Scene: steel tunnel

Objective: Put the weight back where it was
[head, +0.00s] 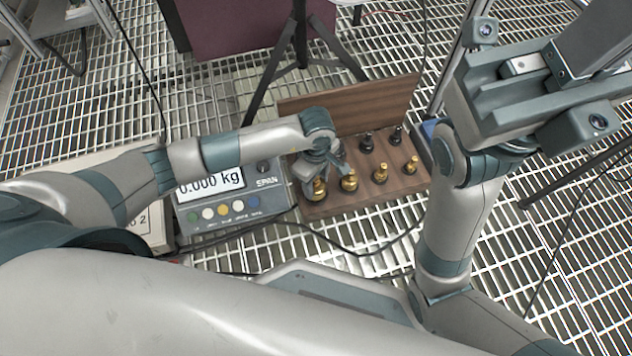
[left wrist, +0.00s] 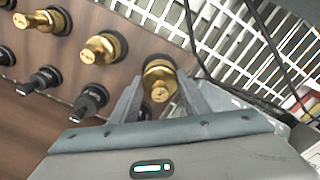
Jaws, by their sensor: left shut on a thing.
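My left gripper (head: 318,184) reaches down over the front left corner of the wooden weight box (head: 350,205). It is shut on a brass weight (head: 319,191), which also shows between the fingers in the left wrist view (left wrist: 160,82). That weight is upright, at the dark round socket at the end of the brass row; I cannot tell whether it is fully seated. The digital scale (head: 228,207) left of the box reads 0.000 kg. My right gripper (head: 540,110) is at the upper right, away from the box; its fingertips are not clear.
Other brass weights (head: 380,173) and black weights (head: 366,141) stand in the box close beside my left fingers. The raised wooden lid (head: 345,105) is behind them. A black tripod (head: 300,50) stands behind. Cables cross the grated floor (head: 330,275) in front.

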